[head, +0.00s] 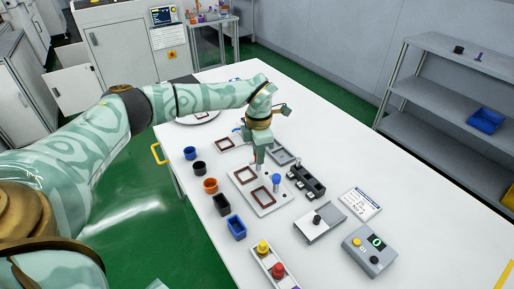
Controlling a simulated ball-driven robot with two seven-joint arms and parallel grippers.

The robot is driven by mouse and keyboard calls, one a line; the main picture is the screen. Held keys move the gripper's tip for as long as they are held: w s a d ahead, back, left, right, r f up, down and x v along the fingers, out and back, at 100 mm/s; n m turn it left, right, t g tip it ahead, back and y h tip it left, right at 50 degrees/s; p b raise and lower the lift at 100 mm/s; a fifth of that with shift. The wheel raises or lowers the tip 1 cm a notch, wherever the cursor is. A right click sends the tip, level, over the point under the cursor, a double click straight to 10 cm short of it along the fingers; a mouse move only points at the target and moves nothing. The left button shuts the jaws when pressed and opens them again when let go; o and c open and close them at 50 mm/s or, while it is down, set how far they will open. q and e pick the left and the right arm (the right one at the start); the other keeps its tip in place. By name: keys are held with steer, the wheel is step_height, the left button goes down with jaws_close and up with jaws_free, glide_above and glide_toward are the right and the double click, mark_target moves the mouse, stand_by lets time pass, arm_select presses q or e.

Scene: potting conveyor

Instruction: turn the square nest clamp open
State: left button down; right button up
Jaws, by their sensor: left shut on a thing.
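A light grey fixture plate (272,209) lies on the white table and bears two dark red square frames, one farther back (245,176) and one nearer (263,197). A blue-topped post (276,179) stands at the plate's right side. My left gripper (259,168) reaches down from above to the plate's back edge, just right of the farther frame. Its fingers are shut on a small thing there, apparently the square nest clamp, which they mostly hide. How far the clamp is turned cannot be seen. My right gripper is out of view.
Small blue, black and orange bins (211,186) line the left table edge. A black block with posts (308,182) stands right of the plate. Nearer are a grey slide device (320,222), a control box (370,250) and a tray with yellow and red knobs (277,270).

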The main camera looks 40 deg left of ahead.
arm_select(q)
steer(key=m+p, duration=0.2)
steer(key=shift+r+m, duration=0.3)
steer(key=shift+m, duration=0.1)
steer(key=m+p, duration=0.2)
steer(key=m, duration=0.1)
steer(key=shift+m, duration=0.3)
steer(key=m+p, duration=0.1)
steer(key=m, duration=0.2)
steer(key=shift+f+m, duration=0.1)
steer(key=shift+m, duration=0.2)
steer(key=shift+w+f+m+p, duration=0.1)
steer(key=shift+m+p, duration=0.2)
steer(key=shift+m, duration=2)
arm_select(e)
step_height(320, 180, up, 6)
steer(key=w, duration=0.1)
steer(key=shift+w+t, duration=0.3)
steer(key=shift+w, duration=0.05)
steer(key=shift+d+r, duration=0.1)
arm_select(q)
steer(key=c, duration=1.3)
jaws_free()
steer(key=shift+o, duration=0.2)
